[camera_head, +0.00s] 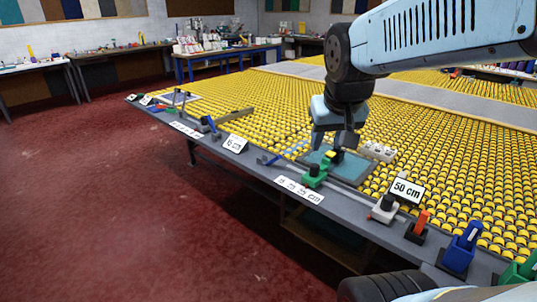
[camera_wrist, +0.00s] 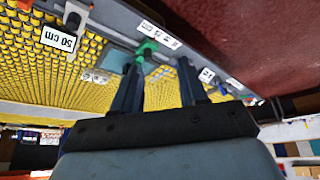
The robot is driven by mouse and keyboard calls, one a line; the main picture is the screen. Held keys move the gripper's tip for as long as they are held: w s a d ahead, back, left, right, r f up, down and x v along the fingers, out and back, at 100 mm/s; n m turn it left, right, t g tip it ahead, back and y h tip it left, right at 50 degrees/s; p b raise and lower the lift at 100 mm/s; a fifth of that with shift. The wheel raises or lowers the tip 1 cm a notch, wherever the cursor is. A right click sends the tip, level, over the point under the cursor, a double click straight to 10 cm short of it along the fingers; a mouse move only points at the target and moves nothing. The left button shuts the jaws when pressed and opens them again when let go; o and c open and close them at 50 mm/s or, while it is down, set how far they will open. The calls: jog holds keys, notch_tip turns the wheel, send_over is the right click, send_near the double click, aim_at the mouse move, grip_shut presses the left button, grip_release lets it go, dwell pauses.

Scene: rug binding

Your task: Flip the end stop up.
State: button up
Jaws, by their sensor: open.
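I cannot tell for sure which part is the end stop. A green block with a black knob (camera_head: 314,176) sits on the grey front rail, and a green block (camera_wrist: 146,48) shows in the wrist view. A small blue lever (camera_head: 268,160) lies low on the rail, left of the green block. A blue-grey plate (camera_head: 350,170) lies on the yellow rollers beside the green block. My gripper (camera_head: 333,143) is above this plate, with its fingers pointing down. In the wrist view, its two fingers (camera_wrist: 160,82) are apart with nothing between them.
A 50 cm sign (camera_head: 406,190) stands on the rail to the right, near a white block with a black knob (camera_head: 384,209). The red floor (camera_head: 120,210) before the table is clear.

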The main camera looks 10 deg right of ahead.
jog(key=w+f+m+g, duration=0.1)
jog(key=w+f, duration=0.2)
jog(key=w, duration=0.3)
jog(key=w+f+m, duration=0.1)
jog(key=w+f, duration=0.2)
jog(key=w, duration=0.2)
jog(key=m+t+y, duration=0.3)
jog(key=m+y, duration=0.3)
jog(key=m, duration=0.2)
send_near(281, 157)
jog(key=x, duration=1.2)
jog(key=shift+a+r, duration=0.1)
jog(key=shift+r, duration=0.05)
jog(key=shift+c, duration=0.4)
grip_shut()
